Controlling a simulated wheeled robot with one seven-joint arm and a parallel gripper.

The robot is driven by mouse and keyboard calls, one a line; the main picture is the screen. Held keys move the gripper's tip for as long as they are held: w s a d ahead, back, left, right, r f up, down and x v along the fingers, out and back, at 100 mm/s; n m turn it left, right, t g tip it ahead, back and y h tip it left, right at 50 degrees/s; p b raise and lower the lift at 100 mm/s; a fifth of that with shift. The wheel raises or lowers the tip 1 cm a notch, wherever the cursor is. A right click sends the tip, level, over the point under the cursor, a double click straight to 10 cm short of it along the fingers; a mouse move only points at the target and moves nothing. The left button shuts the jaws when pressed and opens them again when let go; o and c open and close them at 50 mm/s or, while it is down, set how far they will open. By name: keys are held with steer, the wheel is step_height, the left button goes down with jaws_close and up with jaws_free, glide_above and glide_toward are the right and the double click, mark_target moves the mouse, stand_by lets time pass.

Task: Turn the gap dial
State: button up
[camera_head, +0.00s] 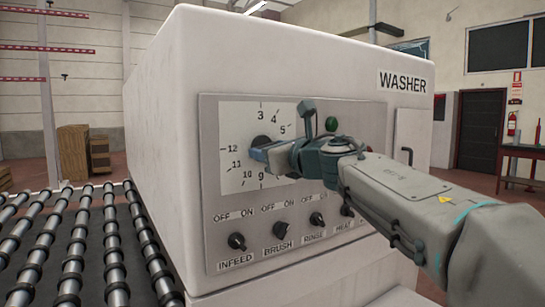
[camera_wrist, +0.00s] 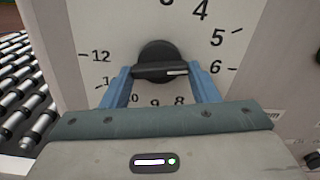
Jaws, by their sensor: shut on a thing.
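The gap dial (camera_wrist: 158,50) is a round black knob with a raised bar, on a white face numbered around its edge. A white mark on the bar's right end points right, roughly toward the 6 in the wrist view. My gripper (camera_wrist: 161,70) has its two blue fingers at the two ends of the bar, shut on the dial. In the head view my gripper (camera_head: 259,152) reaches in from the right and hides most of the knob and the right part of the white dial face (camera_head: 238,112).
The dial sits on the grey panel of a white machine labelled WASHER (camera_head: 402,82). Below it is a row of OFF/ON knobs, including INFEED (camera_head: 237,241) and BRUSH (camera_head: 280,229). A roller conveyor (camera_head: 75,250) lies at the left. A green button (camera_head: 331,124) is close beside my gripper.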

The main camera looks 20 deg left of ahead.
steer(key=shift+n+b, duration=1.85)
steer(key=shift+n, duration=2.95)
steer(key=o, duration=1)
steer(key=b+v, duration=0.3)
steer(key=v, duration=1)
steer(key=shift+s+d, duration=0.25)
steer(key=shift+r, duration=0.1)
